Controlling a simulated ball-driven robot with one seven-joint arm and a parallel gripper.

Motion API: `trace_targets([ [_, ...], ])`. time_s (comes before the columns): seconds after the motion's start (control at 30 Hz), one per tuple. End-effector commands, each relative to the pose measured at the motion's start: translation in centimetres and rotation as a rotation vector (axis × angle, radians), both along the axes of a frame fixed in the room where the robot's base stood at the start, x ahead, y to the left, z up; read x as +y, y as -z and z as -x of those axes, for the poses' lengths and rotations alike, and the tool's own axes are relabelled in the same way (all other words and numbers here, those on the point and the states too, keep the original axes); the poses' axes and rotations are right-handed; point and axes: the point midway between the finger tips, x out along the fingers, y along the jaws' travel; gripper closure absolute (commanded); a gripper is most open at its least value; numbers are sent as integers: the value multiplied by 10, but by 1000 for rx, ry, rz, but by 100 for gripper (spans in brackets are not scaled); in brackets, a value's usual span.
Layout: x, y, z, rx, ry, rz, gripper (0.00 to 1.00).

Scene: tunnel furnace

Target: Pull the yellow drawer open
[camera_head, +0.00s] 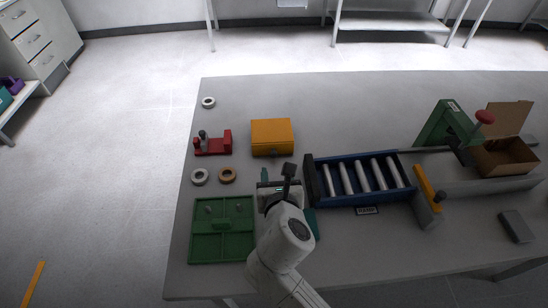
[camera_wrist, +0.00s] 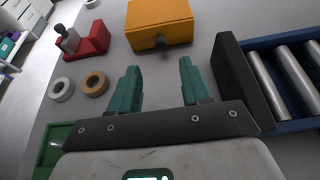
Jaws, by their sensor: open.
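The yellow drawer unit (camera_head: 272,136) is a box standing on the grey table, left of the blue roller tray. In the wrist view the yellow drawer unit (camera_wrist: 160,22) is at the top, with a dark round knob (camera_wrist: 161,42) on its near face. It looks shut. My gripper (camera_head: 277,178) is in front of it, on its near side, and apart from it. In the wrist view my gripper (camera_wrist: 158,82) shows two teal fingers spread apart with nothing between them, pointing towards the knob.
A blue roller conveyor (camera_head: 358,178) stands close on the right. A red fixture (camera_head: 213,144), a white ring (camera_head: 199,176) and a brown ring (camera_head: 227,175) lie to the left. A green tray (camera_head: 222,252) is at the near left. Bare table lies between my fingers and the knob.

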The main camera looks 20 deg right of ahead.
Motion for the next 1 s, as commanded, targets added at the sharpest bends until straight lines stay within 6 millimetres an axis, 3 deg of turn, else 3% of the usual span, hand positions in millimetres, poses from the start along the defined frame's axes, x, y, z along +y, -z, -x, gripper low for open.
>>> trace_targets([
  [0.3, -17, 22, -51, 0, 4, -2, 52],
  [0.5, -25, 32, -72, 1, 4, -3, 52],
  [0.93, -27, 35, -80, 1, 4, -4, 52],
  [1.0, -27, 35, -80, 1, 4, -4, 59],
])
